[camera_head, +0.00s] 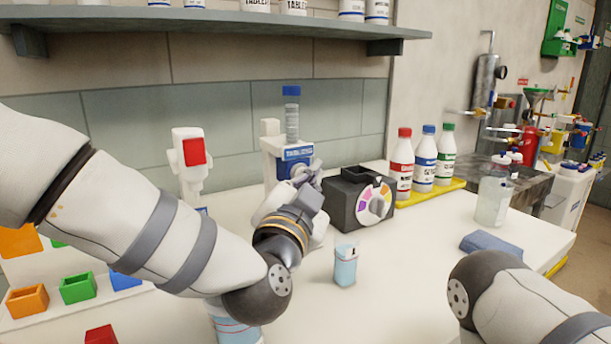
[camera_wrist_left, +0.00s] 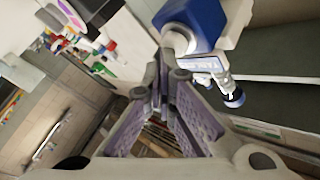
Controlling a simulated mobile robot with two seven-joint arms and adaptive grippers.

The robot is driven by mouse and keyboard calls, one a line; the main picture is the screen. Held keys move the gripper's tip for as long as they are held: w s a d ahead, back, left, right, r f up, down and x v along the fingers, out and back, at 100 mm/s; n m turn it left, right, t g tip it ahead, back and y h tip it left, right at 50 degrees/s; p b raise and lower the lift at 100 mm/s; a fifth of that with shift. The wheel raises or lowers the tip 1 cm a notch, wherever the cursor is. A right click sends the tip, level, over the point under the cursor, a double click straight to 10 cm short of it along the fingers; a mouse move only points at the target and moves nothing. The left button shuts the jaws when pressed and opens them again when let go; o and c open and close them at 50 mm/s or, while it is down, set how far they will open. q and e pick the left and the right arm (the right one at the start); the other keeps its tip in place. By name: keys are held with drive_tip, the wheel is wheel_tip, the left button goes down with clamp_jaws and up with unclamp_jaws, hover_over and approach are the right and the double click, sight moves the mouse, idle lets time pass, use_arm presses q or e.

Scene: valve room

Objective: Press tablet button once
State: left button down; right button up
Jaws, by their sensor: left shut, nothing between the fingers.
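The tablet dispenser (camera_head: 295,153) is a white stand with a blue front and a clear, blue-capped tube on top, at the back of the counter in the head view. My left gripper (camera_head: 306,172) is shut and empty, right in front of the blue front. In the left wrist view, the closed fingertips (camera_wrist_left: 166,72) are close beside the dispenser's blue part (camera_wrist_left: 196,20); I cannot tell whether they touch it. The button itself is not clearly seen, with the gripper partly covering the dispenser's lower part. My right arm shows at lower right, but its gripper is out of view.
A black box with a coloured dial (camera_head: 374,204) stands just right of the left gripper. A small light-blue container (camera_head: 345,266) stands in front. A white device with a red panel (camera_head: 194,152) is at left. Bottles stand on a yellow tray (camera_head: 432,192).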

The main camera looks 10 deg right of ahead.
use_arm(q)
drive_tip(key=shift+s+d+p, duration=0.25)
drive_tip(key=shift+s+p, duration=0.1)
drive_tip(key=shift+s, duration=0.35)
use_arm(e)
drive_tip(key=shift+w+r, duration=0.5)
drive_tip(key=shift+w, duration=0.05)
use_arm(q)
drive_tip(key=shift+f, duration=0.1)
drive_tip(key=shift+s+d+p, duration=0.15)
drive_tip(key=shift+s+d, duration=0.2)
drive_tip(key=shift+s, duration=0.4)
drive_tip(key=shift+s+d+p, duration=0.15)
drive_tip(key=shift+s+d, duration=0.15)
drive_tip(key=shift+s, duration=0.5)
drive_tip(key=shift+s+d+p, duration=0.15)
drive_tip(key=shift+s+d, duration=0.2)
drive_tip(key=shift+s, duration=0.4)
use_arm(e)
drive_tip(key=shift+w+r+t, duration=0.5)
drive_tip(key=shift+w+r, duration=0.1)
drive_tip(key=shift+w, duration=0.05)
